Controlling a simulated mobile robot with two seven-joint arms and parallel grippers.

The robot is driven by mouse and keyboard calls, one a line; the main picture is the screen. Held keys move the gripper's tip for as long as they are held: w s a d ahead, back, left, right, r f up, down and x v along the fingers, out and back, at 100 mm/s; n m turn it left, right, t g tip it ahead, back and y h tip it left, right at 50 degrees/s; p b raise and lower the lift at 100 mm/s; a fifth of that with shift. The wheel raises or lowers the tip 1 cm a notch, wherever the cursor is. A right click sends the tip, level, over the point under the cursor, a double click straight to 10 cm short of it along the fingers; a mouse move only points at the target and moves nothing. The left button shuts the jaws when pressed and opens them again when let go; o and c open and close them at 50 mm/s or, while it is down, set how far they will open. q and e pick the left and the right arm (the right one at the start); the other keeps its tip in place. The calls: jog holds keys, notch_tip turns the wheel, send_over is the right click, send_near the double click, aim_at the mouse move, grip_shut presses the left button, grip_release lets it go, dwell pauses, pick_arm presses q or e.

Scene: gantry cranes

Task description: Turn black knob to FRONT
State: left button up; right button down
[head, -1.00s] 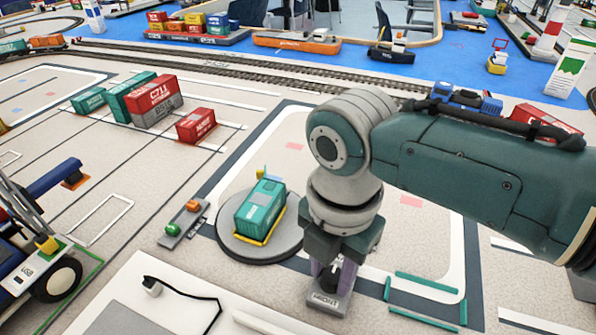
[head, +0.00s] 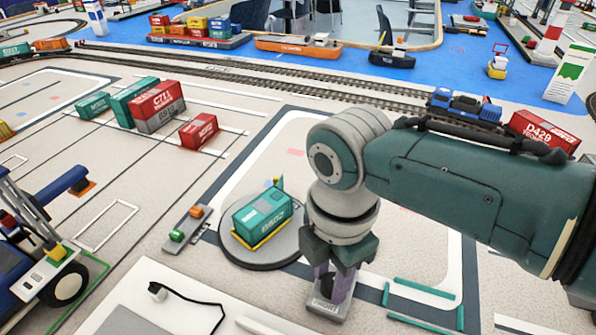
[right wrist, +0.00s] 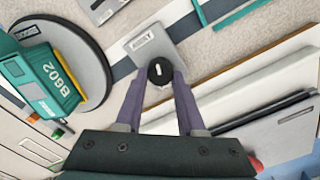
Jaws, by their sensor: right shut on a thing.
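The black knob (right wrist: 160,72) sits on a small grey plate (right wrist: 146,40) in the right wrist view, with a short white mark on its top. The plate's dark lettering is too small to read surely. My right gripper (right wrist: 160,86) is shut on the knob, one purple finger on each side. In the head view my right gripper (head: 333,287) reaches down to the plate (head: 328,309), and its fingers mostly hide the knob. My left gripper is not in view.
A round grey turntable (head: 236,250) carrying a teal container (head: 262,217) stands left of my gripper; it also shows in the right wrist view (right wrist: 100,55). A small panel with green and orange buttons (head: 187,229) is beside it. A blue wheeled vehicle (head: 45,265) stands at the left.

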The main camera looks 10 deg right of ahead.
jog(key=m+p, duration=0.1)
jog(key=m, duration=0.2)
jog(key=shift+r+m, duration=0.1)
jog(key=shift+m, duration=0.3)
jog(key=m, duration=0.4)
jog(key=shift+w+m+p, duration=0.15)
jog(key=shift+m+p, duration=0.15)
jog(key=shift+p, duration=0.1)
jog(key=m, duration=0.4)
jog(key=shift+w, duration=0.1)
jog(key=m+p, duration=0.1)
jog(key=m, duration=0.7)
jog(key=shift+d+m, duration=0.15)
jog(key=shift+m, duration=0.15)
jog(key=m, duration=0.3)
jog(key=shift+m, duration=0.3)
jog(key=m, duration=0.3)
jog(key=shift+d+m, duration=0.1)
jog(key=shift+m, duration=2)
